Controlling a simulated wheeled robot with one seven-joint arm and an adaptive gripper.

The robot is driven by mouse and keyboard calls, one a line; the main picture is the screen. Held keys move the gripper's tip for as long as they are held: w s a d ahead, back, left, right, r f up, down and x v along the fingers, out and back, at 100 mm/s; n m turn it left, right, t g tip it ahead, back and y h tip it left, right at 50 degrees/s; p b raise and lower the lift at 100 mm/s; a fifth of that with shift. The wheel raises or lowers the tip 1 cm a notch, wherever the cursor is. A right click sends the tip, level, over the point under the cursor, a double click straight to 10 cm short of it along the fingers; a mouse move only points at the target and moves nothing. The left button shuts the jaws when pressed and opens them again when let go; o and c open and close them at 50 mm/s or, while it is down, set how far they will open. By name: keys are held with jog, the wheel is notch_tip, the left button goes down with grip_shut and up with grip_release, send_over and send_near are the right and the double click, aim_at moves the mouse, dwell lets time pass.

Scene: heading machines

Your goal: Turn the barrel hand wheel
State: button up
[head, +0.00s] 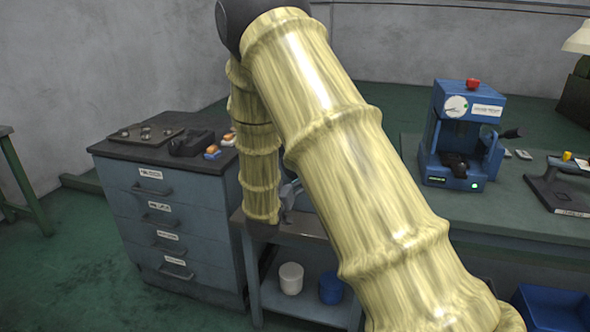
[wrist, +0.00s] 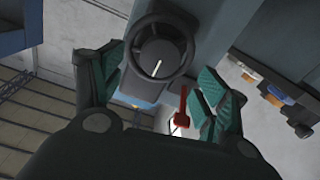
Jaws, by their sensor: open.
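A dark round hand wheel (wrist: 160,52) with a raised rim and one pale line on its face shows at the upper middle of the wrist view. It sits on the end of a blue-grey housing (wrist: 141,88). My gripper (wrist: 158,74) is open, with one green-padded finger to the left of the wheel and the other to the lower right. The fingers look apart from the wheel; how far it lies beyond their tips is hard to tell.
A small red lever (wrist: 182,108) shows between the fingers, close to the right one. In the head view a blue machine (head: 439,128) with a gauge stands on the bench (head: 520,212) at right. A drawer cabinet (head: 185,215) stands at left. Open floor lies at far left.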

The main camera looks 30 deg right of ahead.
jog(key=x, duration=0.7)
jog(key=shift+w+p, duration=0.1)
jog(key=shift+p, duration=0.2)
jog(key=shift+c, duration=0.3)
jog(key=c, duration=1)
